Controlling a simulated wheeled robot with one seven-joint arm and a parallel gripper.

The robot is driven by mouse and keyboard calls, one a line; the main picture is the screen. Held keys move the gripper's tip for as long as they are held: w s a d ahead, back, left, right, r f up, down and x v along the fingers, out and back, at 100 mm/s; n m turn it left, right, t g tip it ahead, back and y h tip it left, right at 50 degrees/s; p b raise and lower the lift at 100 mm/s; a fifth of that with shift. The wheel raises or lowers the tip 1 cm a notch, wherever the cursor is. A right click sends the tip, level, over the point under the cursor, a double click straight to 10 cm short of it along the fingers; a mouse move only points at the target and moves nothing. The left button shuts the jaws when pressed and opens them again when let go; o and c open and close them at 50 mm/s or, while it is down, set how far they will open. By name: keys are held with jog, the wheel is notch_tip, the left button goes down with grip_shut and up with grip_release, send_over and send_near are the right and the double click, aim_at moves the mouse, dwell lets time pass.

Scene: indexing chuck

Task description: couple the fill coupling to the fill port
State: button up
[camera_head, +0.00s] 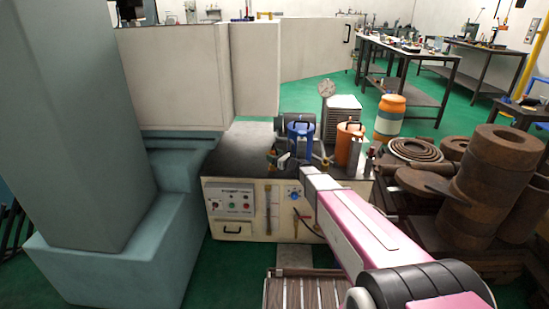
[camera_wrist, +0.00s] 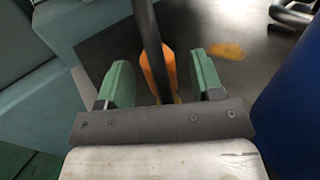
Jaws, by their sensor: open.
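In the wrist view, an orange piece (camera_wrist: 158,72) with a dark hose or bar (camera_wrist: 148,35) crossing it lies between my fingers; it may be the fill coupling, but I cannot tell for sure. My gripper (camera_wrist: 160,68) is open, with one green finger to each side of this piece and visible gaps. In the head view, my arm reaches over the bench unit, and my gripper (camera_head: 284,159) is small beside the blue canister (camera_head: 301,143). I cannot pick out the fill port with certainty.
The bench unit (camera_head: 232,153) has a dark top and a front control panel. The blue canister wall (camera_wrist: 292,110) stands close at right in the wrist view. An orange canister (camera_head: 348,146) stands farther right. Rusty cylinders (camera_head: 497,165) stand at right, and a grey-green column (camera_head: 85,120) at left.

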notch_tip(320, 180, up, 4)
jog(key=shift+s+r, duration=0.1)
jog(key=s+a+r, duration=0.6)
jog(key=s+a, duration=0.2)
jog(key=shift+s+r, duration=0.2)
jog(key=shift+r, duration=0.05)
